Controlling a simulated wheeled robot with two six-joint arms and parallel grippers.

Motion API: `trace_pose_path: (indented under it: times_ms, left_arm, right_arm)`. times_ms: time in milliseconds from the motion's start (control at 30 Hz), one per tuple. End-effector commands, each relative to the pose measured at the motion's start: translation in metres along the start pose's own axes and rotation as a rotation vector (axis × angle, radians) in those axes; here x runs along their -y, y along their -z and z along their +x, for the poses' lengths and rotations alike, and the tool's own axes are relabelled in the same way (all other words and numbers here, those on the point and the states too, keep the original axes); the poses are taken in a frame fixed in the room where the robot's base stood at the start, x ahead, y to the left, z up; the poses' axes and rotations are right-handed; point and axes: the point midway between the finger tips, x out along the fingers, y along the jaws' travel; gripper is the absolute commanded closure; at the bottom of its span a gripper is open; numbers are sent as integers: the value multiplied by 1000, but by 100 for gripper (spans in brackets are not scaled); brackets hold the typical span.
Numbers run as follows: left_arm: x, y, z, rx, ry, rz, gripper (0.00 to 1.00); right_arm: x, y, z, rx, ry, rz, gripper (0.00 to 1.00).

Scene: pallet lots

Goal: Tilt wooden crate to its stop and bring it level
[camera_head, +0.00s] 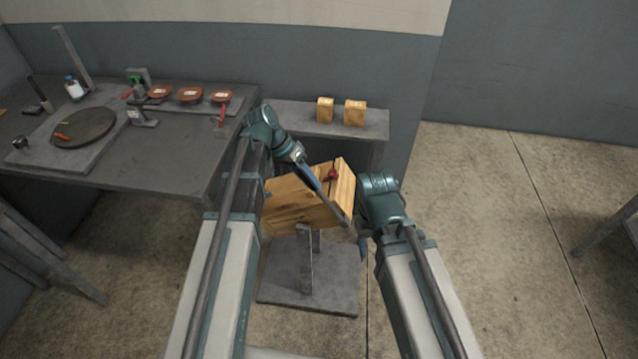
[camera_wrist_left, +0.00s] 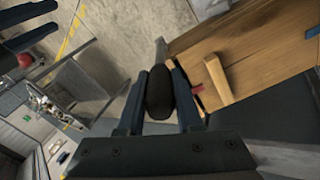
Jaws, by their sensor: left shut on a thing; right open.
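The wooden crate (camera_head: 292,205) sits tilted on a grey stand (camera_head: 305,275), its right end higher than its left in the head view. A red knob (camera_head: 332,174) shows at its upper right. Part of its planked wood (camera_wrist_left: 245,45) fills the upper right of the left wrist view. My left gripper (camera_wrist_left: 160,90) is shut on a dark rounded grip (camera_wrist_left: 159,95) beside the crate; in the head view its arm crosses the crate's front and hides part of it. My right gripper (camera_head: 361,243) is open, close to the crate's right end and partly hidden by its own arm.
A workbench (camera_head: 150,170) at the left holds a round dark plate (camera_head: 84,127), several red-brown discs (camera_head: 190,94) and small tools. Behind the crate, a grey shelf (camera_head: 285,118) carries two small wooden blocks (camera_head: 354,113).

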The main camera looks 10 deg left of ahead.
Motion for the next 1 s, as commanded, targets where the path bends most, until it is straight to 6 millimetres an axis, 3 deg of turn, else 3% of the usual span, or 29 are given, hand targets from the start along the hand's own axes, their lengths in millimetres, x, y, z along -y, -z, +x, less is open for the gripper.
trace_pose_path:
  times_ms: [800, 833, 1000]
  left_arm:
    - [12, -8, -10, -24, -48, -1, 100]
    - [12, -8, -10, -24, -48, -1, 63]
    - [12, -7, -10, -25, -48, 0, 35]
  right_arm:
    - [0, 0, 5, 0, 0, 0, 50]
    - [0, 0, 5, 0, 0, 0, 50]
    - [0, 0, 5, 0, 0, 0, 50]
